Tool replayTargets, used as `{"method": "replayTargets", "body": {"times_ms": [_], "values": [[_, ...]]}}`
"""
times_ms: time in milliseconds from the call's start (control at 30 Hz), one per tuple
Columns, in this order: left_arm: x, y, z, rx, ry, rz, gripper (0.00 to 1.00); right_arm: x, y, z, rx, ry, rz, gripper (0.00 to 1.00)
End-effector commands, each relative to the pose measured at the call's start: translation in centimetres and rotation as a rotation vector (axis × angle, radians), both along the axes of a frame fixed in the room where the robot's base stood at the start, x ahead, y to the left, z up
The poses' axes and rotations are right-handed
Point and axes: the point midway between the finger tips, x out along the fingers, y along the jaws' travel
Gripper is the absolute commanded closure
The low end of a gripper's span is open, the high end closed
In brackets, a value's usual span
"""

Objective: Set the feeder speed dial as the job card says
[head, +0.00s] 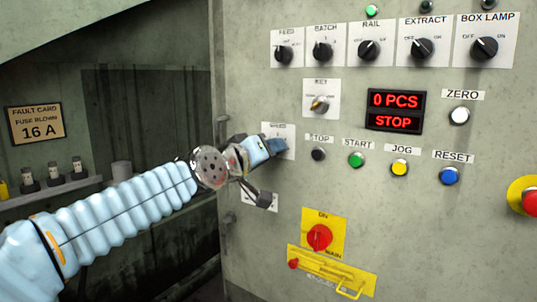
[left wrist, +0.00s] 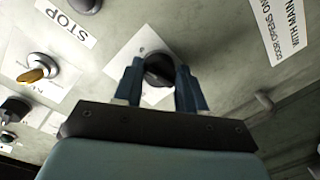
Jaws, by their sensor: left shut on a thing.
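The speed dial (left wrist: 158,68) is a black knob on a white plate, seen in the left wrist view between my fingertips. In the head view its white plate (head: 289,130) reads SPEED, and the knob is mostly hidden by my gripper. My left gripper (head: 277,146) is at the plate, its two blue fingers shut on the knob from both sides; it also shows in the left wrist view (left wrist: 158,80). The pointer and scale of the dial cannot be read. No job card is seen. My right gripper is not in view.
A key switch (head: 320,103) sits just above, and a row of selector knobs above that. The STOP button (head: 318,154) and START button (head: 356,160) are close on the right. The red main switch (head: 319,237) is below. A fault card (head: 36,122) reads 16 A.

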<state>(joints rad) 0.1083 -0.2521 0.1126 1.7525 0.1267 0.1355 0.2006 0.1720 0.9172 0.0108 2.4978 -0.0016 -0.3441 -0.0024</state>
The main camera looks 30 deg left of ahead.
Motion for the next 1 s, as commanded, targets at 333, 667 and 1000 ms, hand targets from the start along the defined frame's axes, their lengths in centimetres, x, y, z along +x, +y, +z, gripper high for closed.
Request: {"method": "replayTargets", "body": {"times_ms": [333,667,1000], "values": [[0.01,-0.11,-0.05,0.158,-0.013,-0.002,0.90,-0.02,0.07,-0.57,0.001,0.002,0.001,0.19],[0.02,-0.11,-0.04,0.195,-0.015,-0.003,0.90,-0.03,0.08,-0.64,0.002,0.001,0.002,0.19],[0.03,-0.12,-0.08,0.195,-0.014,-0.002,0.49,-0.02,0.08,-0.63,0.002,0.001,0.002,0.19]]}}
